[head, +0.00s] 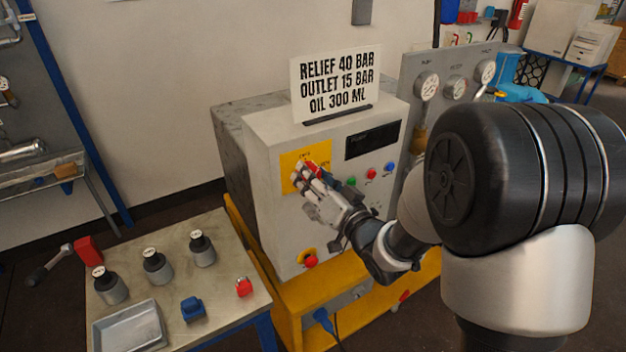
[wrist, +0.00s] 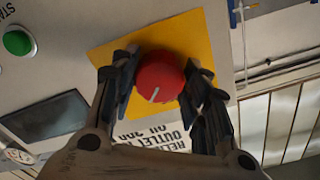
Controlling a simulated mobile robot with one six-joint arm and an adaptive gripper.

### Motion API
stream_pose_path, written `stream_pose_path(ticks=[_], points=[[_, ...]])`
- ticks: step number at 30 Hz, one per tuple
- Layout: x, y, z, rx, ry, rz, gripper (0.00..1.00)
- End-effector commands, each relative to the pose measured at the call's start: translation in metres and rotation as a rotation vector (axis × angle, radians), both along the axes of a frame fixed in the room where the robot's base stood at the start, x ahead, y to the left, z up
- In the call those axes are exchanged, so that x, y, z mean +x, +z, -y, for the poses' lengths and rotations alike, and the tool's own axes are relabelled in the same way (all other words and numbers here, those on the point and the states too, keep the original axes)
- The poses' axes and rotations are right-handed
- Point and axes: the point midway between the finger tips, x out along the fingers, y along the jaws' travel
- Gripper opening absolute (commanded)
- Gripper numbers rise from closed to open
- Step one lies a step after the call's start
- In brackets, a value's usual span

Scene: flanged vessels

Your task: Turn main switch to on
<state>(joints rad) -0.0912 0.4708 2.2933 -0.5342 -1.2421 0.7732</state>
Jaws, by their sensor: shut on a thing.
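The main switch is a round red knob (wrist: 160,77) with a pale pointer line, on a yellow plate (wrist: 105,55). In the head view the yellow plate (head: 290,172) is on the front of a grey cabinet (head: 283,235), and the red knob is mostly covered by my gripper (head: 309,172). In the wrist view my gripper (wrist: 160,85) has one finger on each side of the knob, shut on it. The pointer line slants to the lower left in the wrist view. The plate's lettering is partly hidden.
A dark display (head: 372,140) and coloured buttons (head: 371,173) are right of the switch. A red emergency button (head: 310,261) is below. A sign (head: 336,84) stands on top of the cabinet. A side table (head: 215,290) holds several vessels and a tray (head: 130,328).

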Motion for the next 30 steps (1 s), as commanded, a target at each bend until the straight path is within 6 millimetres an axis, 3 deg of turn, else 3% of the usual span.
stream_pose_path(ticks=[18, 30], points=[[-0.0006, 0.0017, -0.0009, 0.467, 0.0, -0.315, 0.18], [-0.0006, 0.0016, -0.0009, 0.646, 0.0, -0.437, 0.18]])
